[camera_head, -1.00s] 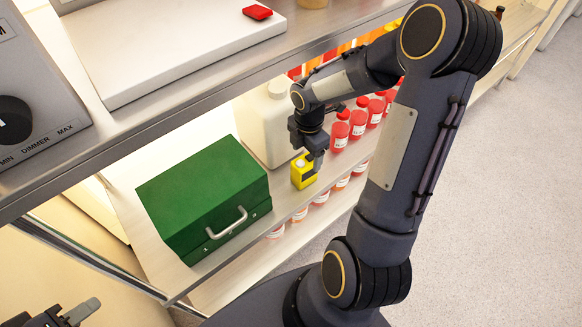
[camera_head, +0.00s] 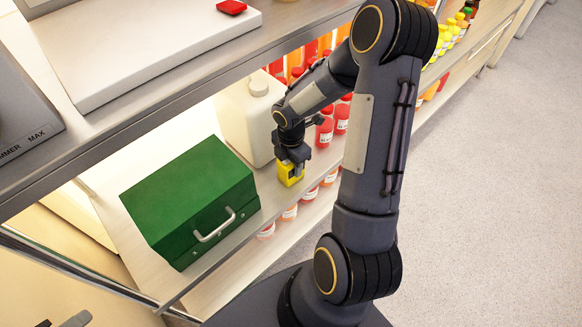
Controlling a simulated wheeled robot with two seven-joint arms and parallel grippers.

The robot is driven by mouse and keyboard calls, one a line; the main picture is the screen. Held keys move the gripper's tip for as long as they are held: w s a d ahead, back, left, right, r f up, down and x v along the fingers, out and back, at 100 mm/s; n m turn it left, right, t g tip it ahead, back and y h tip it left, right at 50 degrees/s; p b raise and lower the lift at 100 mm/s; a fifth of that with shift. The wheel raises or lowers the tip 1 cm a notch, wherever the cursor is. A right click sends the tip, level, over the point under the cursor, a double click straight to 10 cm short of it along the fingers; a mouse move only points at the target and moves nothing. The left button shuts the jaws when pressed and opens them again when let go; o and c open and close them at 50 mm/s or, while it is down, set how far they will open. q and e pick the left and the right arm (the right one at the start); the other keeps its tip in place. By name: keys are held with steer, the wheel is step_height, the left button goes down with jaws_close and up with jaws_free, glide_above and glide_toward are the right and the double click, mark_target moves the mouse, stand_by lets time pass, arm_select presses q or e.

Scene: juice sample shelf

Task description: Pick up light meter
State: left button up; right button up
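The light meter (camera_head: 289,178) is a small yellow box on the middle shelf, to the right of a green case. My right gripper (camera_head: 291,164) points down directly over it, with its fingers at the meter's upper part and hiding its top. Whether the fingers press on the meter or stand slightly apart from it cannot be told. The meter appears to be still at shelf level. Of my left gripper (camera_head: 72,320), only a grey tip shows at the bottom left edge.
The green case (camera_head: 190,195) with a silver handle stands close on the left. A white jug (camera_head: 249,118) stands just behind the meter. Red-capped bottles (camera_head: 325,132) stand to the right. The upper shelf edge (camera_head: 190,104) overhangs behind. Open floor (camera_head: 480,200) lies to the right.

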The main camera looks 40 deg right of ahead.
steer(key=c, duration=0.6)
steer(key=shift+r, duration=0.1)
steer(key=shift+c, duration=0.2)
